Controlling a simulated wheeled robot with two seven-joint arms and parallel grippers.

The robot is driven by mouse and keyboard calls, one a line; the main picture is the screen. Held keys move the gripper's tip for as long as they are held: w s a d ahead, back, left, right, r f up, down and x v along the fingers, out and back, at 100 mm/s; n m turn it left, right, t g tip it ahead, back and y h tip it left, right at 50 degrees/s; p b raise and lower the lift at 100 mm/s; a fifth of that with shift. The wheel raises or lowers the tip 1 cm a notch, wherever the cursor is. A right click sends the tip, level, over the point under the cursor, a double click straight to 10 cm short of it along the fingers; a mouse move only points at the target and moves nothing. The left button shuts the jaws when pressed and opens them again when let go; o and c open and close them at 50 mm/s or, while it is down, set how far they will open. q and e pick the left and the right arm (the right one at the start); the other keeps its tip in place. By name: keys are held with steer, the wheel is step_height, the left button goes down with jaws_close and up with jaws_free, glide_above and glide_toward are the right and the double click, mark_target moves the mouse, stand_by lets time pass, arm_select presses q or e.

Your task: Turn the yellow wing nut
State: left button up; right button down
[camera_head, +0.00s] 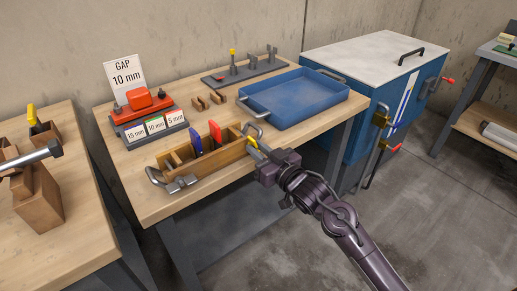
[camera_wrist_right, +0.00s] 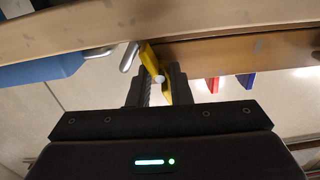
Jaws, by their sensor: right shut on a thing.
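The yellow wing nut (camera_head: 252,142) is at the right end of the wooden mould (camera_head: 222,157), near the front edge of the middle bench. It also shows in the right wrist view (camera_wrist_right: 151,60), with a pale round stud end at its middle. My right gripper (camera_head: 258,153) reaches it from the front right and is shut on it, one dark finger on each side (camera_wrist_right: 158,88). The fingers hide part of the nut in the head view. My left gripper is not in view.
A blue tray (camera_head: 293,112) lies behind the mould. Red and blue upright pieces (camera_head: 215,132) stand in the mould. Metal clamp handles (camera_head: 172,181) are at its left end. A gap sign (camera_head: 125,78) stands at the back left. Bare bench top lies around the mould.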

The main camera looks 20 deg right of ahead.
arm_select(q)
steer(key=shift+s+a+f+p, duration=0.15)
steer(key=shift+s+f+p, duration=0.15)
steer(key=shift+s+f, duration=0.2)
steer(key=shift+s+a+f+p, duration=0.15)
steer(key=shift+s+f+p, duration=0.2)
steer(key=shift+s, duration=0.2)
arm_select(e)
steer(key=shift+n, duration=7)
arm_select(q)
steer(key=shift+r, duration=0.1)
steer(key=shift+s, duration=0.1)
arm_select(e)
steer(key=c, duration=1.3)
jaws_free()
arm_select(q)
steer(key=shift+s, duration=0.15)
